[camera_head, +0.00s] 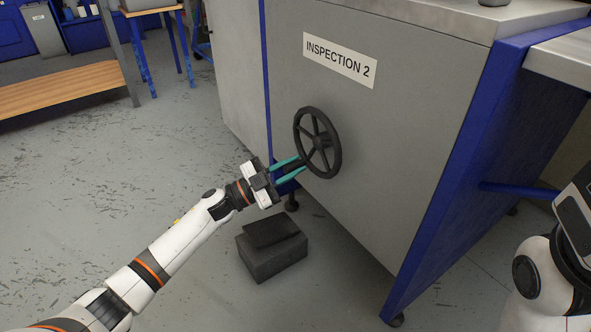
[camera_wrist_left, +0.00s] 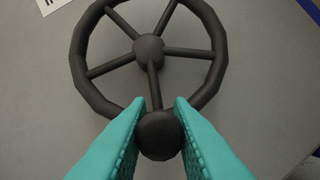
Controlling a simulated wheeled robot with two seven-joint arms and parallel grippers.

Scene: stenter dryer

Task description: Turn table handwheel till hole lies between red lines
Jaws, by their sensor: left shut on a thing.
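A black spoked handwheel (camera_head: 317,142) is mounted on the grey side panel below the "INSPECTION 2" label. It also shows in the left wrist view (camera_wrist_left: 148,50), with its round handle knob (camera_wrist_left: 158,136) at the rim's bottom. My left gripper (camera_head: 293,169) has teal fingers, one on each side of the knob, and is shut on it at the wheel's lower left rim. In the left wrist view the fingertips (camera_wrist_left: 160,104) flank the knob. My right arm shows only in part at the right edge; its gripper is out of view. No hole or red lines can be seen.
The grey inspection table (camera_head: 390,140) has blue frame legs. A dark box (camera_head: 272,258) lies on the floor below the wheel. A wooden bench (camera_head: 70,88) stands at the far left. The floor between is clear.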

